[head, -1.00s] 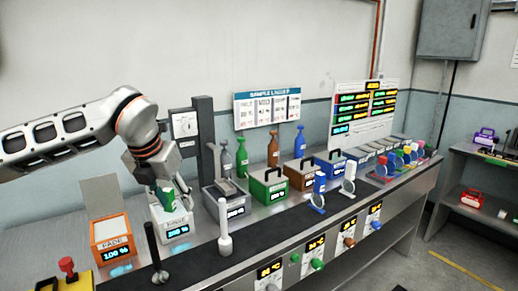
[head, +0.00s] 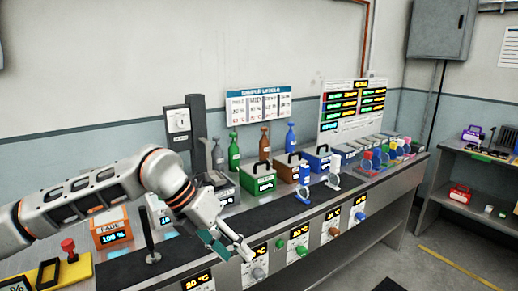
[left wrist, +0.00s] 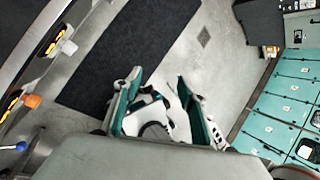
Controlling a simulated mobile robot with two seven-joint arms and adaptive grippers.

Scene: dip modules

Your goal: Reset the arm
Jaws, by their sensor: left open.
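My left arm (head: 95,195) comes in from the left, with its forearm low over the left part of the bench. My left gripper (head: 232,247) hangs over the bench's front edge, pointing down and to the right. Its teal-padded fingers are apart. In the left wrist view, the open fingers (left wrist: 161,105) show with nothing held. A white and dark shape lies below them; I cannot tell what it is. My right gripper is in neither view.
A black lever (head: 149,238), an orange box (head: 110,231) and a green box (head: 262,183) stand on the bench. Bottles (head: 264,145) line the back. Knobs (head: 301,250) are on the bench front. A dark mat (left wrist: 125,60) lies on the floor.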

